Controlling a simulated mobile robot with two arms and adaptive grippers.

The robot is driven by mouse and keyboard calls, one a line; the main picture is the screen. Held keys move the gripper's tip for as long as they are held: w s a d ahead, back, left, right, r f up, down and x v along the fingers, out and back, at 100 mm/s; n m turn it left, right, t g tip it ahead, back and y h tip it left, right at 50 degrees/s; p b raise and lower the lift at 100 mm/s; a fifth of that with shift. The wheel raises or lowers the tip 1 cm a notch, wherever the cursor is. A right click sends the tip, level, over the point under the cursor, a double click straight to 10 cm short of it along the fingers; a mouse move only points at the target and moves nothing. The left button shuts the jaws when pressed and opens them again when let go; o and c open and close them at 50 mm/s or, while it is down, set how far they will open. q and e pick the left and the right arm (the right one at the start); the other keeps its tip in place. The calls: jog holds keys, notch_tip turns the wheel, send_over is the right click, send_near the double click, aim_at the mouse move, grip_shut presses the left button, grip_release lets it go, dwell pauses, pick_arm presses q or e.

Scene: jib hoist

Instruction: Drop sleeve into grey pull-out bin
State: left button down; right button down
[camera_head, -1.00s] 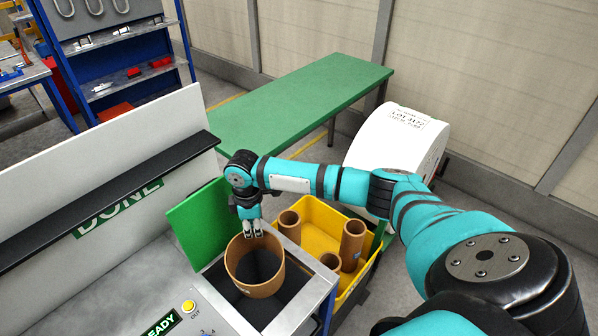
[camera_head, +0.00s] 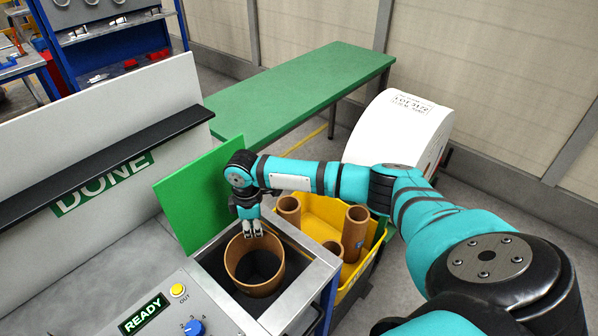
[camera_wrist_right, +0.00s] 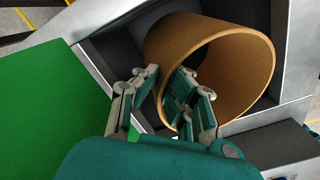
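A brown, open-ended sleeve (camera_head: 236,272) stands inside the grey pull-out bin (camera_head: 318,280); it fills much of the wrist view (camera_wrist_right: 255,85). My right gripper (camera_head: 254,232) is over the bin at the sleeve's far rim. In the wrist view its fingers (camera_wrist_right: 166,85) are parted, on either side of the sleeve's rim, with a gap beside the wall. Contact with the wall is hard to make out. The sleeve's lower end is hidden in the dark bin. My left gripper is not in view.
A yellow bin (camera_head: 322,212) with several brown tubes stands just right of the grey bin. A green panel (camera_head: 196,190) rises behind the left side. A control box with a READY display (camera_head: 144,314) is in front. A green bench (camera_head: 300,90) lies beyond.

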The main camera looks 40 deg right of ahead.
jog(key=c, duration=1.4)
grip_release()
jog(key=shift+r, duration=0.2)
notch_tip(320, 180, up, 12)
jog(key=shift+f, duration=0.15)
